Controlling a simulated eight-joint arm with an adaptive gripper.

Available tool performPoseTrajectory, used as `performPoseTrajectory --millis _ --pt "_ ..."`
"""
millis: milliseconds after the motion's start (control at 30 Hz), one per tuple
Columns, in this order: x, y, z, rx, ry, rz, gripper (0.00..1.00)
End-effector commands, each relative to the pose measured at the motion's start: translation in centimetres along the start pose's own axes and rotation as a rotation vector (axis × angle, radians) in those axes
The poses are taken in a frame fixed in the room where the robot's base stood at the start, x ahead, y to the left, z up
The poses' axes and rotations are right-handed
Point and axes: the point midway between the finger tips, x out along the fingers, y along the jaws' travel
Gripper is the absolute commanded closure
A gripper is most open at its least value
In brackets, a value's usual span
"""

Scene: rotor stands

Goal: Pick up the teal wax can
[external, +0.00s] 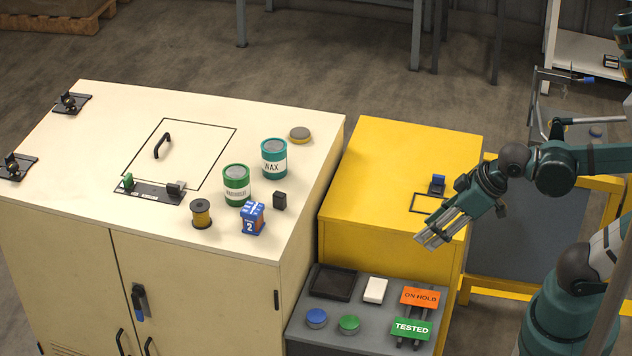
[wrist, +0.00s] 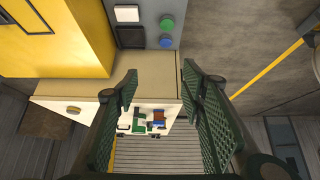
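The teal wax can (external: 274,158) stands upright on the cream cabinet top, near its right edge, with a white label reading WAX. In the external view my gripper (external: 432,238) is well to the right of the can, above the front of the yellow cabinet. In the wrist view my gripper (wrist: 158,82) has its two green ribbed fingers wide apart with nothing between them. Small items on the cabinet show beyond the fingers there, too small to single out the wax can surely.
A green can (external: 237,185) stands close to the wax can's front left. A black block (external: 280,200), a blue box (external: 252,218) and a spool (external: 201,213) are in front. A grey-yellow disc (external: 300,133) lies behind it. The yellow cabinet top (external: 375,170) is mostly clear.

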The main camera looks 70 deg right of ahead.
Motion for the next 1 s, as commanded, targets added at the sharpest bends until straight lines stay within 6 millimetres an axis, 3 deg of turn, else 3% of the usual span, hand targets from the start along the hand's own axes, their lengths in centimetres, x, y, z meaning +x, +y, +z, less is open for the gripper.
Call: performPoseTrajectory --millis 333,500,1000 --pt "0.0 0.0 0.0 0.0 0.0 0.0 0.6" --pt "0.0 0.0 0.0 0.0 0.0 0.0 0.39" --pt "-0.17 0.16 -0.75 -0.026 -0.004 0.004 0.39"
